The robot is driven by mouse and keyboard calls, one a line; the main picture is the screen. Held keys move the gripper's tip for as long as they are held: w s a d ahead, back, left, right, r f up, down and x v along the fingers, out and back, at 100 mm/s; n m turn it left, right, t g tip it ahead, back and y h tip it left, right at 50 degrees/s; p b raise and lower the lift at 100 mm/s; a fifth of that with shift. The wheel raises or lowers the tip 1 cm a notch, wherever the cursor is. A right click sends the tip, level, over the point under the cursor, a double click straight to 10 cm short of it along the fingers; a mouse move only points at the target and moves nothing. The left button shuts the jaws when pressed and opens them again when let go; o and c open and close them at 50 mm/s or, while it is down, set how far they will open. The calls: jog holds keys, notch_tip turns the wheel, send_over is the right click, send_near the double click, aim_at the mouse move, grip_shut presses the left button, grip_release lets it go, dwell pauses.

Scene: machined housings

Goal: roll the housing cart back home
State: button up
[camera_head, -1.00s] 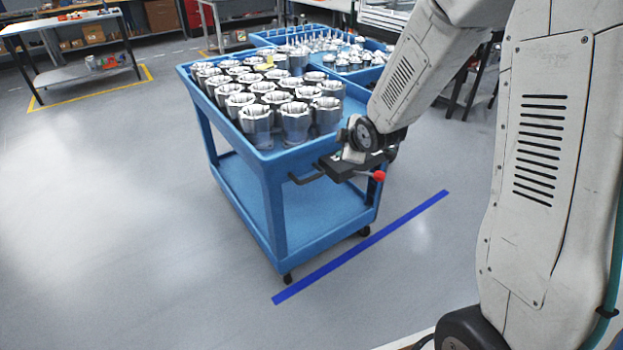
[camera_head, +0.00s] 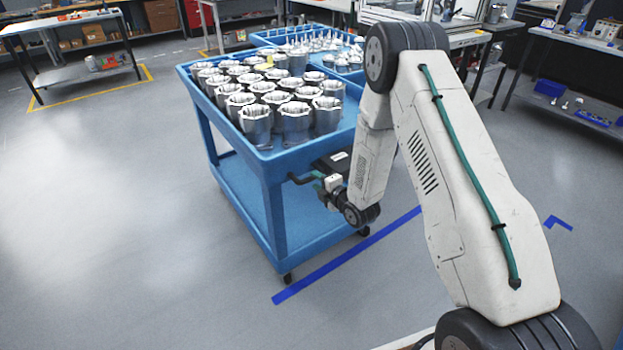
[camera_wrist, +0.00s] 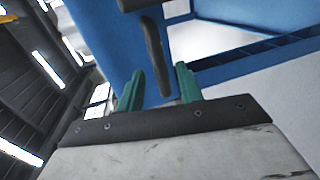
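The blue housing cart (camera_head: 273,215) stands in the middle of the head view, its top tray filled with several silver machined housings (camera_head: 255,122). Its lower shelf looks empty. A dark handle (camera_head: 300,181) sticks out from its near end. My gripper (camera_head: 320,183) is at this handle, partly hidden by my wrist. In the wrist view my gripper's two green fingers (camera_wrist: 160,80) are apart, and the dark handle (camera_wrist: 154,52) shows between them in the picture. I cannot tell whether it lies within the fingers or beyond them. Nothing looks clamped.
A blue floor line (camera_head: 340,263) runs along the cart's near end. A blue corner mark (camera_head: 558,222) lies at right. A second blue cart (camera_head: 262,38) with parts stands close behind. A workbench (camera_head: 62,22) is at back left. The floor at left is clear.

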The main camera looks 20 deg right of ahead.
aim_at(313, 179)
jog(key=shift+x, duration=1.9)
